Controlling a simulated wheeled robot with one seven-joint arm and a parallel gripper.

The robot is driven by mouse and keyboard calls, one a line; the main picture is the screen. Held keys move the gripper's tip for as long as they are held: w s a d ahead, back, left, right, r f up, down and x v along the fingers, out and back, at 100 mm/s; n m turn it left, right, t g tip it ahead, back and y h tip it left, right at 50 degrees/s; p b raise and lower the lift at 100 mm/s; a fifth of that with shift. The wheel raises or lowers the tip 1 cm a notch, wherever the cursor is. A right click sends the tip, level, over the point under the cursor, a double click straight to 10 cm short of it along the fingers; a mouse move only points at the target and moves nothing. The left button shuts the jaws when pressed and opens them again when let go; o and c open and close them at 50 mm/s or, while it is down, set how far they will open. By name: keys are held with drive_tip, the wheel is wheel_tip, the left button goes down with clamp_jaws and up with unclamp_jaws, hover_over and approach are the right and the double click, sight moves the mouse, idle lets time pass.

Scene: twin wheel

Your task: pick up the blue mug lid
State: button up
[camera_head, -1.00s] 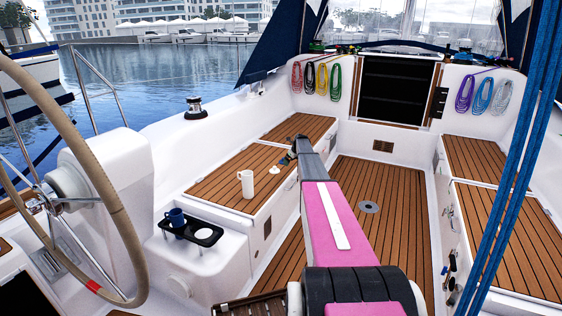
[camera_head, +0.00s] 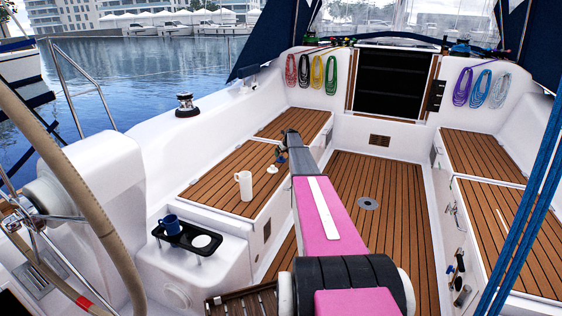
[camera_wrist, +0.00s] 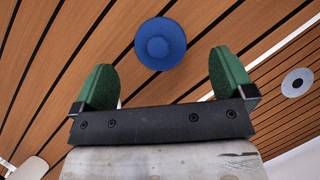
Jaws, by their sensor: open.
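The blue mug lid (camera_wrist: 160,44) lies on the wooden slats in the wrist view, round with a raised knob in its middle. My gripper (camera_wrist: 162,66) is open, its two green fingers apart and nothing between them. The lid shows just beyond the fingertips, roughly centred between them; I cannot tell the height gap. In the head view my gripper (camera_head: 281,155) is small, over the left bench's inner edge, and the blue lid cannot be made out there.
A white mug (camera_head: 244,186) and a white lid (camera_head: 272,169) stand on the left bench (camera_head: 215,187), close to my gripper. A blue mug (camera_head: 171,224) sits in the black cup holder (camera_head: 182,244). The cockpit floor (camera_head: 390,215) is clear.

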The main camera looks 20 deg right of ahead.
sight(281, 156)
drive_tip(key=x, duration=0.5)
drive_tip(key=shift+a+f, duration=0.1)
drive_tip(key=shift+a, duration=0.05)
drive_tip(key=c, duration=0.9)
